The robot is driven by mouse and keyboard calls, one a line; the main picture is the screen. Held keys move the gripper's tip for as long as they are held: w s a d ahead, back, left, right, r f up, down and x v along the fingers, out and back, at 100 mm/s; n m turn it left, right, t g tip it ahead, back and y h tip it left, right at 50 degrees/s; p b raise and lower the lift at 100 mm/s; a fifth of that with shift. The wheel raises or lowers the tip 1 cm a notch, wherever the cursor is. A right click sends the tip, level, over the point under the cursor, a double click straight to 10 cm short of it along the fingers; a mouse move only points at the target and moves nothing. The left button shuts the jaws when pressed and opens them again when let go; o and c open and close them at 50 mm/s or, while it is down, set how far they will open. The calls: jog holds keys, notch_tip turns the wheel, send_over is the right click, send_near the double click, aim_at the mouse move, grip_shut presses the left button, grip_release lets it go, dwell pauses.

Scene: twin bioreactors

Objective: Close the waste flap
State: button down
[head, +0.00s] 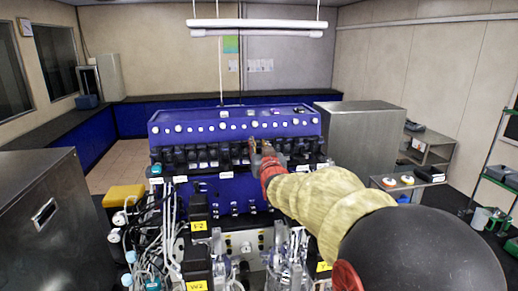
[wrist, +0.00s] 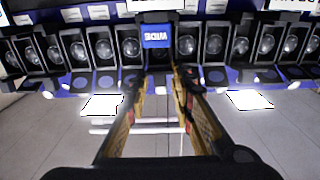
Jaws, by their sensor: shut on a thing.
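My gripper (head: 260,149) reaches to the row of black pump-like modules (head: 190,158) on the front of the blue machine (head: 160,124). In the wrist view its two fingers (wrist: 163,72) stand a small gap apart, around a dark part just below a blue label (wrist: 157,36) with blurred white lettering. The gripper is shut on this part, which is mostly hidden between the fingertips. I cannot tell for sure whether it is the waste flap. Similar black modules with round faces (wrist: 130,47) line up on both sides.
Tubes, cables and glass vessels (head: 290,250) crowd the space below my arm. A yellow box (head: 124,194) stands at left. Steel cabinets (head: 372,130) flank the machine at right and left (head: 52,195). A small table with round objects (head: 408,180) is at right.

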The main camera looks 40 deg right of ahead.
jog(key=shift+s+f+t+h+b, duration=0.1)
jog(key=shift+f+t+h+b, duration=0.35)
jog(key=shift+b, duration=2.25)
jog(key=shift+f+t+h+b, duration=0.15)
jog(key=shift+t+b, duration=0.5)
jog(key=shift+b, duration=2)
jog(key=t+b, duration=0.1)
jog(key=b, duration=0.6)
jog(key=shift+f+t+h, duration=0.1)
jog(key=shift+t+h, duration=0.2)
jog(key=c, duration=1.8)
grip_release()
jog(key=shift+c, duration=0.2)
jog(key=shift+s, duration=0.1)
jog(key=v, duration=1.1)
jog(key=shift+s+a, duration=0.25)
jog(key=shift+s, duration=0.05)
jog(key=shift+f, duration=0.1)
